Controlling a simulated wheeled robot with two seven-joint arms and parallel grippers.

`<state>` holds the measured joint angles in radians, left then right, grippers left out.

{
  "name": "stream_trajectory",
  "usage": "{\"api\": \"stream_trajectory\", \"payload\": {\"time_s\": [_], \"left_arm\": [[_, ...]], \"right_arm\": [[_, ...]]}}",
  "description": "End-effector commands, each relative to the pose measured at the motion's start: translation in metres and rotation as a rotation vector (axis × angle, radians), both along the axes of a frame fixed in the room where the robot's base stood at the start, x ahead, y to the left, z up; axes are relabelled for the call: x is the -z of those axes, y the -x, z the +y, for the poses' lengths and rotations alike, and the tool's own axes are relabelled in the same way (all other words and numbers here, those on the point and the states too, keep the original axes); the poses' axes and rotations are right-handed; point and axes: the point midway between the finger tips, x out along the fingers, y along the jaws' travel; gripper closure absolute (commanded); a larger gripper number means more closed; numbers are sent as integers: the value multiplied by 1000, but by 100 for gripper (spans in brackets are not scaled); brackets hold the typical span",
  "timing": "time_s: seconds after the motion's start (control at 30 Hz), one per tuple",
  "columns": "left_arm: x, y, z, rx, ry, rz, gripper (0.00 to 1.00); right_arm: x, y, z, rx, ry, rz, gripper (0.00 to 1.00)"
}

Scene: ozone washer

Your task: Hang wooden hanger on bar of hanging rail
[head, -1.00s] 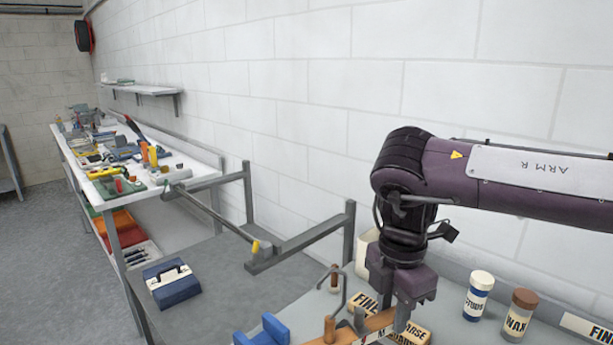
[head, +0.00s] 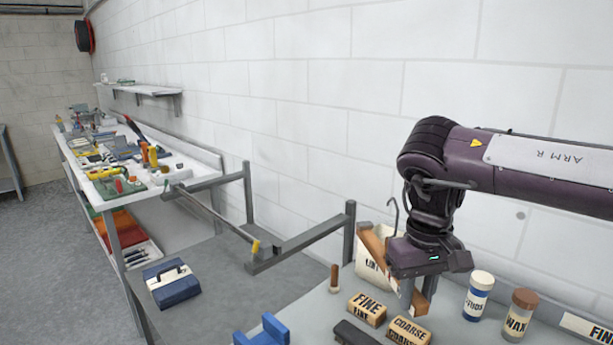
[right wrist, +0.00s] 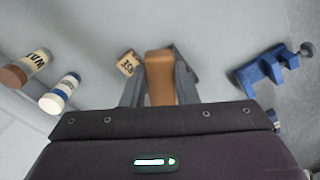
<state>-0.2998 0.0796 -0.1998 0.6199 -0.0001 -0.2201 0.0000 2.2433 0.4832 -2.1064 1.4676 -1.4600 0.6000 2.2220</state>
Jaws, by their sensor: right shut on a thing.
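The wooden hanger (head: 373,243) is brown with a grey metal hook (head: 393,213) pointing up. It is held above the bench, partly hidden behind my right gripper (head: 414,300). That gripper is shut on the hanger. In the right wrist view the hanger (right wrist: 160,78) shows end-on between the fingers of my right gripper (right wrist: 158,88). The hanging rail has grey side arms (head: 300,245) and a thin bar (head: 215,216) with a yellow mark near its near end. The bar is left of the hanger and apart from it. My left gripper is out of view.
FINE (head: 366,309) and COARSE (head: 405,331) blocks stand under the gripper. A white container (head: 368,270) stands behind the hanger. A blue clamp-like object (head: 262,332) is at the front. A blue box (head: 172,285) sits left of the rail.

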Motion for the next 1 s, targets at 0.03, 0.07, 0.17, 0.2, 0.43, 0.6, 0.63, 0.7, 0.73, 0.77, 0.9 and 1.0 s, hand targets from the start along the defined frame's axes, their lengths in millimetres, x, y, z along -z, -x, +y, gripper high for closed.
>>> {"api": "stream_trajectory", "payload": {"time_s": [0.03, 0.07, 0.17, 0.2, 0.43, 0.6, 0.63, 0.7, 0.73, 0.77, 0.9, 1.0], "left_arm": [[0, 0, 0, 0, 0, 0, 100], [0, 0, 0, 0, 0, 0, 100], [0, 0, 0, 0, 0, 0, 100], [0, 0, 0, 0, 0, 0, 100], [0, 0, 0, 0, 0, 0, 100], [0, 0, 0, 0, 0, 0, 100], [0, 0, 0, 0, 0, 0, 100], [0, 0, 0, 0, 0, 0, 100], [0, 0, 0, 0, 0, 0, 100], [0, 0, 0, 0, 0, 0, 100], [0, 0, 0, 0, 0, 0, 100], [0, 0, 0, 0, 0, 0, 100]], "right_arm": [[-1, -1, -2, 55, -1, -2, 100], [-1, -1, -2, 85, -1, -2, 100], [-2, -2, -4, 160, -1, -2, 100], [-2, -3, -5, 178, -1, -2, 100], [-2, -3, -6, 208, -1, -3, 100], [-1, -3, -6, 206, -1, -2, 100], [1, -2, -6, 205, -1, 0, 100], [10, -1, -5, 202, 1, 6, 100], [17, 1, -5, 201, 1, 11, 100], [24, 2, -5, 199, 1, 14, 100], [68, 12, -4, 188, 3, 28, 100], [97, 20, -3, 187, 3, 27, 100]]}}
